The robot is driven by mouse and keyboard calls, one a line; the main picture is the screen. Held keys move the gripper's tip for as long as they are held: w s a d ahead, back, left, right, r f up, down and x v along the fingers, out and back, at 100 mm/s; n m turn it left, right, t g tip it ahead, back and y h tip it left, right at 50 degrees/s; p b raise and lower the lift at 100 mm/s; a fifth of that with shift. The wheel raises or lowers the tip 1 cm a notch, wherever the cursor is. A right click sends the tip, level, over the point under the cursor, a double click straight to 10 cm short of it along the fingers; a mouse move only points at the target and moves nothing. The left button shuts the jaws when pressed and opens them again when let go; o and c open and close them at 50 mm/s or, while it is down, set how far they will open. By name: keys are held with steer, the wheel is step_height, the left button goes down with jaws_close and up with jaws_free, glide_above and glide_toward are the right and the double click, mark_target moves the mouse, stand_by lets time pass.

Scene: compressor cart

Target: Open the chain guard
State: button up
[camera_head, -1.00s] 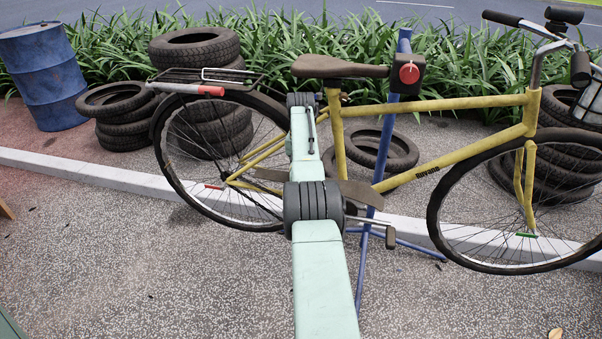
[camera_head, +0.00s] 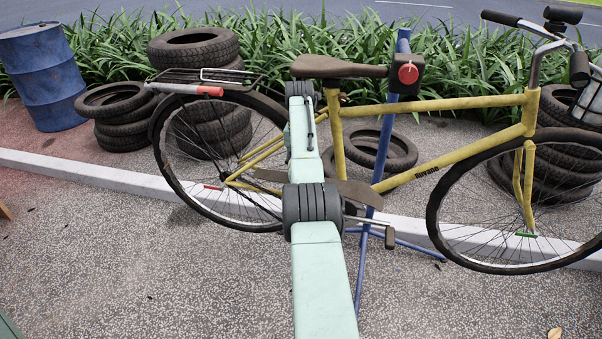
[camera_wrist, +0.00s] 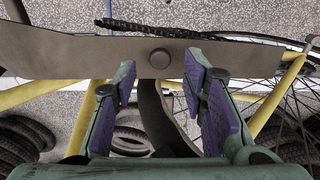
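The chain guard is a long brown plate. It spans the upper part of the wrist view (camera_wrist: 70,58), with a round knob (camera_wrist: 160,58) near its middle. In the head view parts of it (camera_head: 357,192) show on both sides of my arm, which hides its middle. My gripper (camera_wrist: 160,74) is open in the wrist view, one purple-padded finger to each side of the knob. The knob lies between the fingertips with a gap on both sides; I cannot tell the depth. My gripper is hidden behind my arm in the head view.
The yellow bicycle (camera_head: 430,170) hangs on a blue repair stand (camera_head: 404,45). A pedal and crank (camera_head: 388,236) stick out just right of my arm. Stacked tyres (camera_head: 195,48) and a blue drum (camera_head: 42,75) stand behind. The pavement in front is clear.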

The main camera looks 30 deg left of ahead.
step_height(320, 180, up, 9)
steer(key=shift+s+f, duration=0.15)
steer(key=shift+s, duration=0.15)
steer(key=shift+d, duration=0.1)
steer(key=shift+c, duration=0.3)
